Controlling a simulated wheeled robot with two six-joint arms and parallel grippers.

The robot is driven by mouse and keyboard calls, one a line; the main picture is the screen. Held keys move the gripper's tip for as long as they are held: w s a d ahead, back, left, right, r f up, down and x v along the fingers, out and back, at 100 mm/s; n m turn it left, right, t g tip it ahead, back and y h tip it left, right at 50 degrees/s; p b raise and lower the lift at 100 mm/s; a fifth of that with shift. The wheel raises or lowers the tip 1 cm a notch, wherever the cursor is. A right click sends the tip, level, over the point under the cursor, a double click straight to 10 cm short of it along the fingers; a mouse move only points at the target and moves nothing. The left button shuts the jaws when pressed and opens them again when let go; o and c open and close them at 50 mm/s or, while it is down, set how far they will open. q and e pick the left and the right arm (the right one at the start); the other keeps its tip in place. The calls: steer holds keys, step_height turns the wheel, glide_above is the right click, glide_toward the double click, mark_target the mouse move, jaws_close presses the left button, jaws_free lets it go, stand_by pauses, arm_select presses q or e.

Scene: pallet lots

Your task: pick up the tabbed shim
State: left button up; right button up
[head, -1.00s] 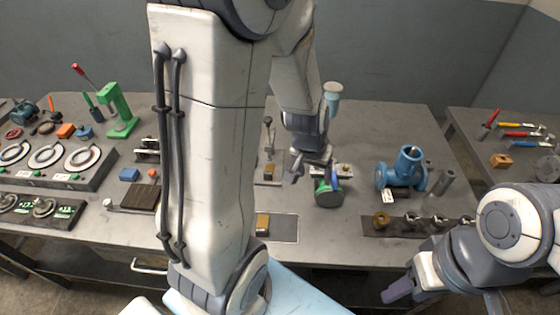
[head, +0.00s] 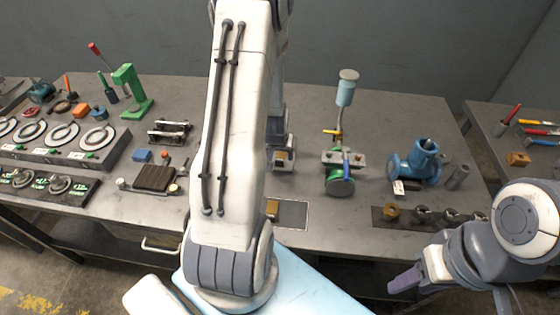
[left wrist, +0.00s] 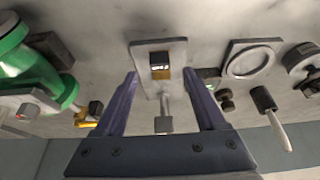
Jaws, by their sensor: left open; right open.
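A small brass-coloured piece with a dark, white-topped part, which looks like the tabbed shim (left wrist: 161,73), lies on a grey base plate (left wrist: 145,52) with an upright post. It also shows in the head view (head: 281,157). My left gripper (left wrist: 160,80) is open, its two fingers either side of the post and pointing at the piece; nothing is held. In the head view my left forearm hides most of that gripper. My right gripper (head: 404,282) is at the lower right, away from the table's objects; its jaws are open.
A green-bodied fixture (head: 340,181) stands just right of the plate, with a blue valve (head: 418,160) beyond. A round ring plate (left wrist: 250,62) lies close by in the wrist view.

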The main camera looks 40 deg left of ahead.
mark_target(280, 160)
arm_select(q)
steer(key=shift+p+x, duration=0.35)
steer(key=shift+x, duration=1.6)
jaws_close()
